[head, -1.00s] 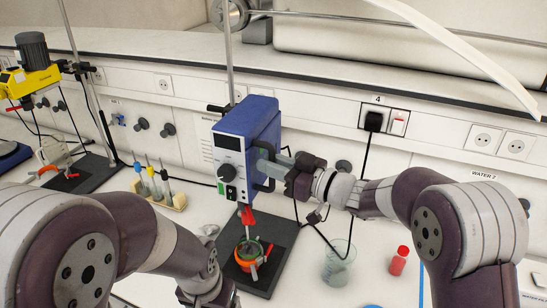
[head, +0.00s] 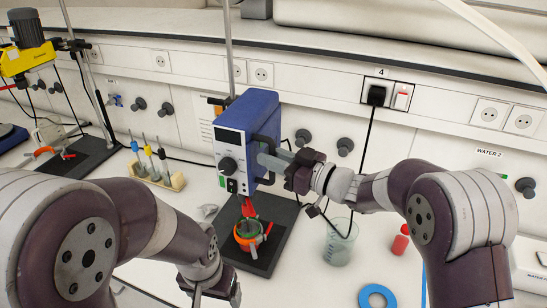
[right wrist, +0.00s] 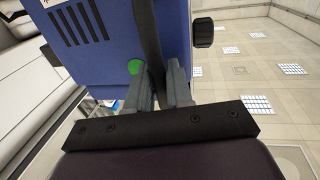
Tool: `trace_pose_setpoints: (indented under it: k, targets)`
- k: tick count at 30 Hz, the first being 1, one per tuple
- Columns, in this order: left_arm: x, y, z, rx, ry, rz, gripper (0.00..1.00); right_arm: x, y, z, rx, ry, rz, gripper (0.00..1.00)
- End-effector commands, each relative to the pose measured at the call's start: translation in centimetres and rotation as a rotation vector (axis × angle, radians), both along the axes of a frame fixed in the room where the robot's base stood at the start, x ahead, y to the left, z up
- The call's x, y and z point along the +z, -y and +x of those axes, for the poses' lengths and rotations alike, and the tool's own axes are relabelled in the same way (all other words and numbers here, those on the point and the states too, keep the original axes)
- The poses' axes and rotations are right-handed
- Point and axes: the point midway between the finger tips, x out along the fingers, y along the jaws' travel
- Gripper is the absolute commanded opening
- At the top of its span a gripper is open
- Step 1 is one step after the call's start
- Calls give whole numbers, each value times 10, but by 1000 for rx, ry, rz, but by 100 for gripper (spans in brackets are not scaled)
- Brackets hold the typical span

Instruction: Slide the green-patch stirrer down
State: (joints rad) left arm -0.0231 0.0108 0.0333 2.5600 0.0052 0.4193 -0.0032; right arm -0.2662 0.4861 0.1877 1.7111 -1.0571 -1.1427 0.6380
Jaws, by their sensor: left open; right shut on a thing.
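The stirrer (head: 245,130) is a blue box with a pale front panel and a dial, mounted on an upright rod. In the right wrist view its blue side (right wrist: 110,40) carries a round green patch (right wrist: 136,67) beside a black handle (right wrist: 148,40). My right gripper (head: 265,160) is shut on this handle; its fingers (right wrist: 163,90) close around it. Below the stirrer, a red part hangs down to a vessel (head: 247,232) with an orange ring on the black base plate (head: 262,260). My left gripper (head: 212,295) is open and empty low at the front, its fingertips partly cut off.
A second, yellow stirrer (head: 30,55) stands on a stand at the far left. A rack (head: 157,175) with several coloured-cap pieces sits left of the base. A glass beaker (head: 338,245), a red bottle (head: 400,240) and a blue ring (head: 377,297) lie to the right.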

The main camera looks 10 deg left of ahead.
Motion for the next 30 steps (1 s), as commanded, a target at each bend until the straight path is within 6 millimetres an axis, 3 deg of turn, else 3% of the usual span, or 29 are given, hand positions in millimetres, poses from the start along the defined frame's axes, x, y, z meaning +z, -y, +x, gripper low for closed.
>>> trace_pose_setpoints:
  k: [1, 2, 3, 14, 24, 30]
  targets:
    - [-1, 0, 0, 0, 0, 0, 81, -8, 0, -2, 3, -13, -10, 0]
    - [-1, 0, 0, 0, 0, 0, 81, -8, 0, -2, 3, -13, -10, 24]
    - [-1, 0, 0, 0, 0, 0, 81, -8, -1, -2, 3, -13, -10, 36]
    - [-5, 0, 0, 0, 0, 0, 81, -6, 7, -3, 0, -7, -6, 36]
    - [-36, 0, 0, 0, 0, 0, 81, -9, 85, -34, -2, -7, -7, 36]
    - [-42, 0, 0, 0, 0, 0, 81, -8, 113, -46, 0, -10, -8, 36]
